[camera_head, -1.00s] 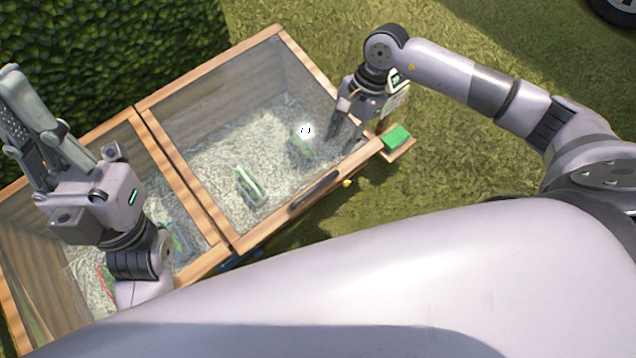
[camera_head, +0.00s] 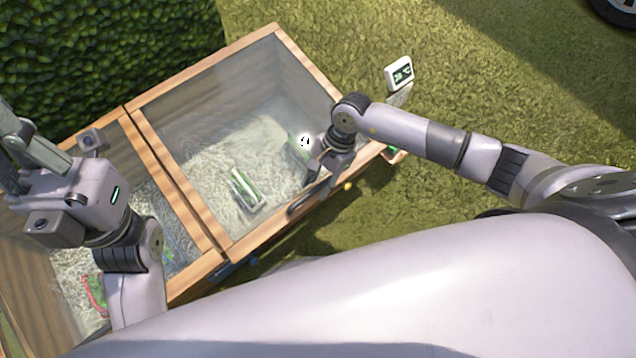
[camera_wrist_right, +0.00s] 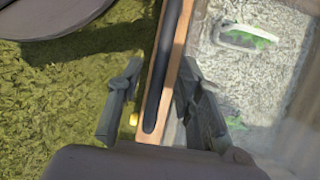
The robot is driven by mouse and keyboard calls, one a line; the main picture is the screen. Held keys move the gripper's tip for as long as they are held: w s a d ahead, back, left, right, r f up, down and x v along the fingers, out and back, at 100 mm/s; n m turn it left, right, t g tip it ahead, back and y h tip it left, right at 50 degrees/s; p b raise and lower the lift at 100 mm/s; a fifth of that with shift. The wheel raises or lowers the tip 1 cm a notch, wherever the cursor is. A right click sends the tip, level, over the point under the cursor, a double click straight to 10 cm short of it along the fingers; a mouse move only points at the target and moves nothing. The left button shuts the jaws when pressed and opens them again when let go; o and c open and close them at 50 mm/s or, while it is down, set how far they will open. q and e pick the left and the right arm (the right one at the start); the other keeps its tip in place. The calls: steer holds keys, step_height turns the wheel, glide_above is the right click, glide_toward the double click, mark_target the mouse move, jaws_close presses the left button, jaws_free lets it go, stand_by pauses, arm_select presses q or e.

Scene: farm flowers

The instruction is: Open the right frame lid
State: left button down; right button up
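The right frame lid (camera_head: 167,90) is a glass pane in a wooden rim, lying shut over the right half of the box. Its dark bar handle (camera_head: 298,205) is on the near edge; the right wrist view also shows the handle (camera_wrist_right: 163,75). My right gripper (camera_head: 312,187) is at the handle's right end. In the wrist view its open fingers (camera_wrist_right: 155,105) stand on either side of the handle and front rim, apart from the bar. My left gripper (camera_head: 22,150) is raised over the left lid; its fingertips are partly cut off.
Potted or packed green plants (camera_head: 245,188) lie under the glass on pale bedding. A small white display (camera_head: 400,72) stands by the box's right side. A hedge (camera_head: 100,60) borders the back left. Grass (camera_head: 500,70) is clear to the right.

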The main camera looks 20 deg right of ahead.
jaws_close()
stand_by(0.5)
stand_by(0.4)
